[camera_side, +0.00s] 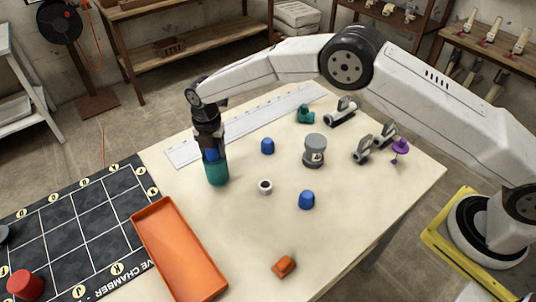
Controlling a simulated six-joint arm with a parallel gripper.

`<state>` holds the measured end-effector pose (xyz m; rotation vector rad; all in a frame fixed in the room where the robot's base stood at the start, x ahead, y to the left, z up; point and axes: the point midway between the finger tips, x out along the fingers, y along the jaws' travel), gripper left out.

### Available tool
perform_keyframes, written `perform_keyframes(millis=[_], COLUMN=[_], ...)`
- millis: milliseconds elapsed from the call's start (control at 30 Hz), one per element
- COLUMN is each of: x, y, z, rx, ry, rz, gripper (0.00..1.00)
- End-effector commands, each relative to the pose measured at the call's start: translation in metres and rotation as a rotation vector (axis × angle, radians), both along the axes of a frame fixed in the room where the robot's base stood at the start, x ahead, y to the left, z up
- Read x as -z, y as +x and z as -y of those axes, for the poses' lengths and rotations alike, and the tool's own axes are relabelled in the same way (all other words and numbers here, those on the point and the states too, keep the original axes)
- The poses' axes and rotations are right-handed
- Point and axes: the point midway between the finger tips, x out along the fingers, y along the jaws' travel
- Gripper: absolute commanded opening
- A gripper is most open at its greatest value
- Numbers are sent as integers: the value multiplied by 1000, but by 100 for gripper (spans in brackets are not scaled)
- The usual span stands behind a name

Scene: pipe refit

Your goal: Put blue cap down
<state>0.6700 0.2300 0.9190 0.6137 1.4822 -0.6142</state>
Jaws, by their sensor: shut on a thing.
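My gripper (213,155) points down at the left part of the table and is shut on a blue cap (211,154), which shows only partly between the dark fingers. A teal cylinder (217,174) is directly below the held cap. I cannot tell whether the cap is seated on it or just touching it. Two more blue caps stand on the table: one (267,146) right of my gripper, and one (306,200) nearer the front.
An orange tray (165,208) lies at the left edge beside a dark grid mat (85,215). A small white ring (265,187), a grey cylinder (314,150), an orange block (284,266), a teal fitting (306,114) and a purple valve (400,148) are on the table. The front middle is mostly clear.

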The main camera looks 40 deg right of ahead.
Motion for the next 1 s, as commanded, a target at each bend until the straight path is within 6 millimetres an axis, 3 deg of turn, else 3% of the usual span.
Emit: perform_keyframes(millis=[33, 133, 633, 1000], x=[1, 0, -7, -52], y=[0, 0, 0, 1], z=[0, 0, 0, 0], rx=[0, 0, 0, 0], ry=[0, 0, 1, 1], rz=[0, 0, 2, 4], gripper=[64, 93, 93, 93])
